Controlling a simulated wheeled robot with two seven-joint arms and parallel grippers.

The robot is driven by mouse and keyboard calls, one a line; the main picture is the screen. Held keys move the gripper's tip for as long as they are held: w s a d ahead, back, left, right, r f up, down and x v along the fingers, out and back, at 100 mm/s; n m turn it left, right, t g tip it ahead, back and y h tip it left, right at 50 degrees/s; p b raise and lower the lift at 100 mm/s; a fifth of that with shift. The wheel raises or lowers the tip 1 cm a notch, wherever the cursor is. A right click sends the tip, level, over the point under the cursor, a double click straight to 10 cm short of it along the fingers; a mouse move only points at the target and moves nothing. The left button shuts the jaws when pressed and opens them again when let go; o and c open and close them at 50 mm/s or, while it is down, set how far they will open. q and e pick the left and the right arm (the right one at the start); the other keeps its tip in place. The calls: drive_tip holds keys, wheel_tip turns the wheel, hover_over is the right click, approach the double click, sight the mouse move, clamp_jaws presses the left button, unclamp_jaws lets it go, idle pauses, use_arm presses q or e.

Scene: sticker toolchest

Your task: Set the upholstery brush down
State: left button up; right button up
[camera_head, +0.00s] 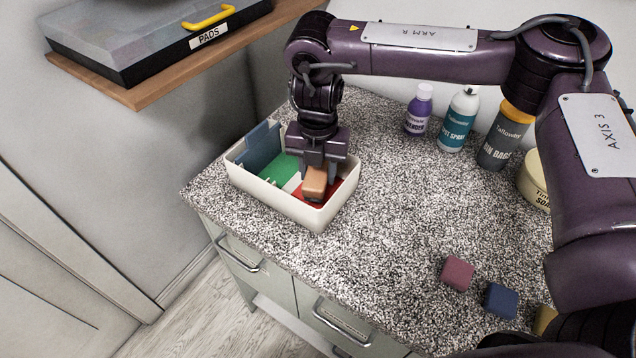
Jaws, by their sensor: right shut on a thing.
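My right gripper (320,170) points down over the right end of a white tray (275,199) on the speckled counter. It is shut on a small orange-brown block, seemingly the upholstery brush (315,186). The brush is at the tray's right end, over a red floor area (333,186). The fingers hide part of it, and I cannot tell whether it touches the floor. The tray also has a green area (283,166) in the middle and a blue-grey panel (258,146) at its left end. My left gripper is not in view.
A purple bottle (419,112), a white-topped teal spray can (457,122) and a dark yellow-capped container (502,138) stand at the back, beside a cream tub (536,178). A pink block (457,273) and blue block (501,300) lie front right. The counter's middle is clear.

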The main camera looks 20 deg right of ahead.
sight(318, 169)
drive_tip(key=shift+f, duration=2.1)
drive_tip(key=shift+f, duration=0.15)
drive_tip(key=o, duration=1)
wheel_tip(318, 169, up, 12)
drive_tip(key=shift+r, duration=0.2)
drive_tip(key=shift+s+f, duration=0.1)
